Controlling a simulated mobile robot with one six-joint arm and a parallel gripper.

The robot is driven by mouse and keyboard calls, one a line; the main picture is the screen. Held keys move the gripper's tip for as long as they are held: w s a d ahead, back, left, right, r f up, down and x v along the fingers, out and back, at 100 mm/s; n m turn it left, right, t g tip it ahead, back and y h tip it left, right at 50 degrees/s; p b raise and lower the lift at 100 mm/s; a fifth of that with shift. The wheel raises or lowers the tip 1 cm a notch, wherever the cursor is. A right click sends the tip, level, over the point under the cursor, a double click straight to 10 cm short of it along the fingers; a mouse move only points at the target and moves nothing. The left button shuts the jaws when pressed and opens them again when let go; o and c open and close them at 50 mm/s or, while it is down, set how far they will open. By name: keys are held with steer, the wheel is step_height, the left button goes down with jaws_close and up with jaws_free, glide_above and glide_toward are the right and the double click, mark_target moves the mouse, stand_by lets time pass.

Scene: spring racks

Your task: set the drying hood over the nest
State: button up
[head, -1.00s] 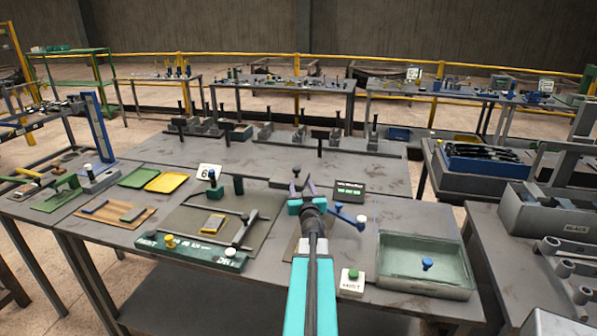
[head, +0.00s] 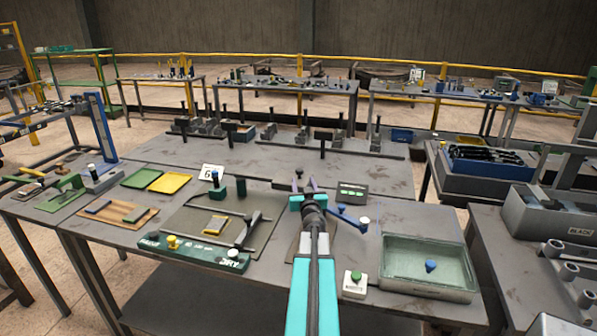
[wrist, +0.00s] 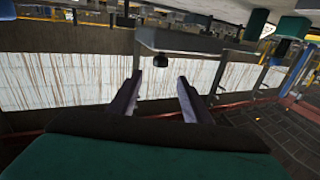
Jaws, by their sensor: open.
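A clear, green-tinted box with a blue knob, which looks like the drying hood (head: 400,283), stands at the table's front right. The nest is not clearly identifiable; a small yellow-edged piece (head: 216,224) lies on a dark mat (head: 190,221) left of my arm, behind a green panel (head: 195,252) with white lettering that seems to read DRY. My gripper (head: 306,184) is above the middle of the table, behind and left of the clear box and apart from it. Its two purple fingers are spread and empty, as the wrist view shows (wrist: 156,92).
A blue-handled lever (head: 350,216) and a dark display box (head: 352,193) stand right of my gripper. A white box with a green button (head: 355,285) sits by the clear box. A dark bar (head: 249,230) crosses the mat. Yellow and green trays (head: 169,181) lie at left.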

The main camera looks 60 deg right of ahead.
mark_target(300, 171)
steer(key=shift+p+x, duration=0.45)
steer(key=shift+x, duration=4.9)
jaws_close()
